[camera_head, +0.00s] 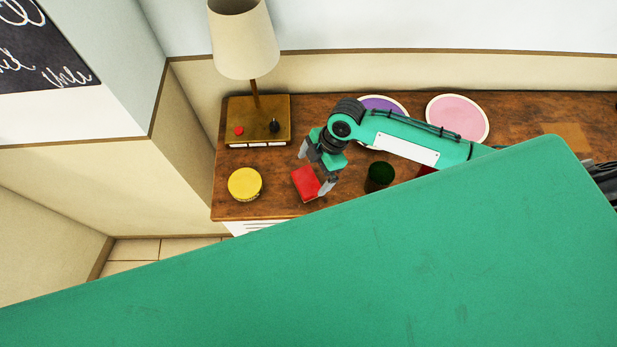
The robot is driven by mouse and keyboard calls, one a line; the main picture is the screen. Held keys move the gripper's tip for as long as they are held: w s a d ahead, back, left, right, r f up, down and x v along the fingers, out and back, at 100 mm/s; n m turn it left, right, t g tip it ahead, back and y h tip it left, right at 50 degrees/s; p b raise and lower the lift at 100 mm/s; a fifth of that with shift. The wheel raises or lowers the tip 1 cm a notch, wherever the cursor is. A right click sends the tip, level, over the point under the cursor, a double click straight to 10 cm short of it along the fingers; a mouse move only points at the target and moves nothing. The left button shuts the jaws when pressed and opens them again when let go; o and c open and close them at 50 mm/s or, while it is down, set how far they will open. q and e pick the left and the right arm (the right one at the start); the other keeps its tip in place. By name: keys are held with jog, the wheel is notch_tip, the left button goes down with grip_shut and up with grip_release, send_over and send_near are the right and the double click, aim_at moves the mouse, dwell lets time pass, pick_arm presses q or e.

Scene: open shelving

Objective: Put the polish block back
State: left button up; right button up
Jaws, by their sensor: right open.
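A red block (306,184) sits on the wooden tabletop (280,208), near its front edge; it looks like the polish block, but I cannot read any marking on it. My right gripper (316,170) is open, its fingers pointing down at the block. One finger is behind the block and the other overlaps its right side in the picture. I cannot tell whether they touch it. My left gripper is not in view.
A yellow round tin (244,184) stands left of the block and a dark green cup (380,175) right of it. A lamp (257,115) stands at the back left. Purple (385,104) and pink (458,118) discs lie behind. A large green surface hides the front right.

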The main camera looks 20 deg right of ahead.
jog(key=b+v, duration=0.1)
jog(key=v, duration=0.5)
jog(key=shift+r, duration=0.4)
jog(key=shift+d, duration=0.1)
